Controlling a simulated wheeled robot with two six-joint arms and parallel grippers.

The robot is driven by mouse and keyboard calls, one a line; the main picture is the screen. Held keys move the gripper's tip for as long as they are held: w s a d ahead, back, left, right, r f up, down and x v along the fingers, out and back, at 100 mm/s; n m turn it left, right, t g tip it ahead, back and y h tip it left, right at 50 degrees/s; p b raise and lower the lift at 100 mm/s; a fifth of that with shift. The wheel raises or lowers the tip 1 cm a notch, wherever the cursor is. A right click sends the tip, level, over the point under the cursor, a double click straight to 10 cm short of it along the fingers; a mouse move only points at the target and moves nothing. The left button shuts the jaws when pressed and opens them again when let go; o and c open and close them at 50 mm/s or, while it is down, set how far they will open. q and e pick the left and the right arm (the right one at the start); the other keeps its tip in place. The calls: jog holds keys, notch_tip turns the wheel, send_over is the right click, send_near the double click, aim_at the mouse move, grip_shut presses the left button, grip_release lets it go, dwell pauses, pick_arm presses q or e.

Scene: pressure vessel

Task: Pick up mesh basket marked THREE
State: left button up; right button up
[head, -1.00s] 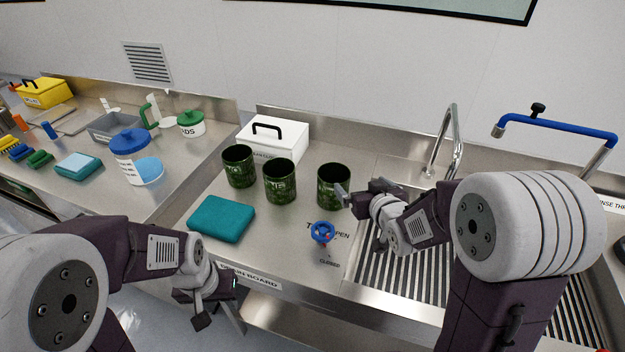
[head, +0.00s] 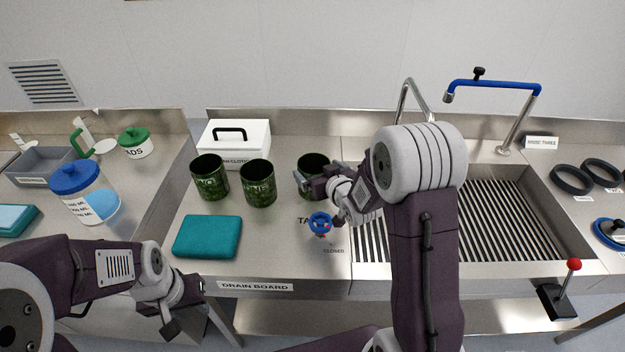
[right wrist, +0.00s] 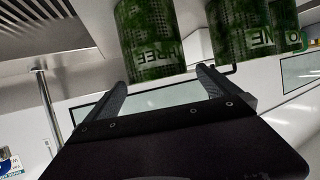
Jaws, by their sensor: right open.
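The mesh basket marked THREE (right wrist: 150,42) is a dark green, mottled cylinder; its label reads in the right wrist view. In the head view it appears to be the rightmost basket (head: 313,163) on the drain board, partly covered by my right gripper (head: 306,184). In the right wrist view my right gripper (right wrist: 163,80) is open, with its fingers pointing toward this basket and nothing held between them. I cannot tell whether a fingertip touches it. My left gripper (head: 187,308) is open and empty, low in front of the counter.
Two similar baskets, a left one (head: 210,178) and a middle one (head: 258,184), stand left of it. A white lidded box (head: 233,142) is behind, a teal folded cloth (head: 207,237) in front left. A blue valve handle (head: 320,223) is close below my right gripper. The slatted sink (head: 480,215) lies right.

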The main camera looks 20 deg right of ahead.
aim_at(308, 160)
jog(key=x, duration=0.3)
jog(key=p+x, duration=0.1)
jog(key=shift+w+d+f, duration=0.1)
jog(key=shift+w+d, duration=0.1)
jog(key=shift+w, duration=0.2)
jog(key=shift+w+f, duration=0.1)
jog(key=shift+w, duration=0.05)
jog(key=c, duration=1.9)
jog(key=s+d+r+p, duration=0.1)
jog(key=d+r+p, duration=0.1)
jog(key=d+r, duration=0.9)
jog(key=shift+d+r, duration=0.15)
jog(key=shift+d, duration=0.15)
